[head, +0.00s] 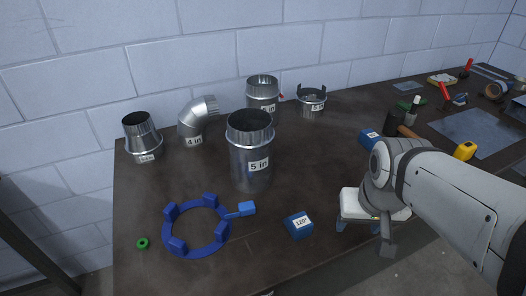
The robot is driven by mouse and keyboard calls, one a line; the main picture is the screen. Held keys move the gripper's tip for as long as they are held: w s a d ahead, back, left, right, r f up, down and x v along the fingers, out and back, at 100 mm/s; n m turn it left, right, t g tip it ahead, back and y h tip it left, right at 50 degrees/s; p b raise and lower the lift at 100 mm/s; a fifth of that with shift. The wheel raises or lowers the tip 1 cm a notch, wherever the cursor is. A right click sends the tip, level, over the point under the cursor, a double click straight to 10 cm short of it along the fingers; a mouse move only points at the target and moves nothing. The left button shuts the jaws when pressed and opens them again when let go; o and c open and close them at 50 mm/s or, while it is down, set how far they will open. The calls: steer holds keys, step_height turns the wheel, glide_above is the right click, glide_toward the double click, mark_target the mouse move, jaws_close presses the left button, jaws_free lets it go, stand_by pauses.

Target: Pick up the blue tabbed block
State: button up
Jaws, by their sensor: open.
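A small blue block with a white "120°" label (299,224) lies on the dark table near the front edge; I cannot make out a tab on it. Another blue block with a white label (369,138) lies farther back, beside my wrist. A blue ring with several upright tabs and a handle (222,241) lies flat at the front left. My gripper (359,228) is open, pointing down at the front edge, to the right of the "120°" block and apart from it. Its fingertips are partly hidden by its own white body.
A metal "5 in" duct (249,165) stands mid-table. An elbow (196,121), a reducer (141,135) and more metal collars (311,103) stand behind. A green ring (142,243) lies front left. A hammer, yellow tape measure (465,151) and other tools crowd the right.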

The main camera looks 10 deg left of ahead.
steer(key=shift+o, duration=1.1)
steer(key=w+a+f+b, duration=0.1)
steer(key=w+a, duration=0.1)
steer(key=a, duration=0.1)
steer(key=w+a+f+n+b, duration=0.1)
steer(key=w+a, duration=0.1)
steer(key=a, duration=0.2)
steer(key=w+a+f+n+b, duration=0.1)
steer(key=w+a, duration=0.1)
steer(key=a, duration=0.1)
steer(key=shift+w+a+t+y+b, duration=0.2)
steer(key=shift+w+t+y+b, duration=0.1)
steer(key=shift+w+t, duration=0.1)
steer(key=n+y+b, duration=0.1)
steer(key=n+b, duration=0.1)
steer(key=b, duration=0.1)
glide_toward(247, 205)
steer(key=f, duration=0.2)
steer(key=shift+t, duration=0.3)
steer(key=x, duration=0.7)
steer(key=shift+w+a, duration=0.1)
steer(key=shift+a, duration=0.05)
steer(key=shift+r, duration=0.1)
steer(key=shift+c, duration=0.5)
steer(key=c, duration=1)
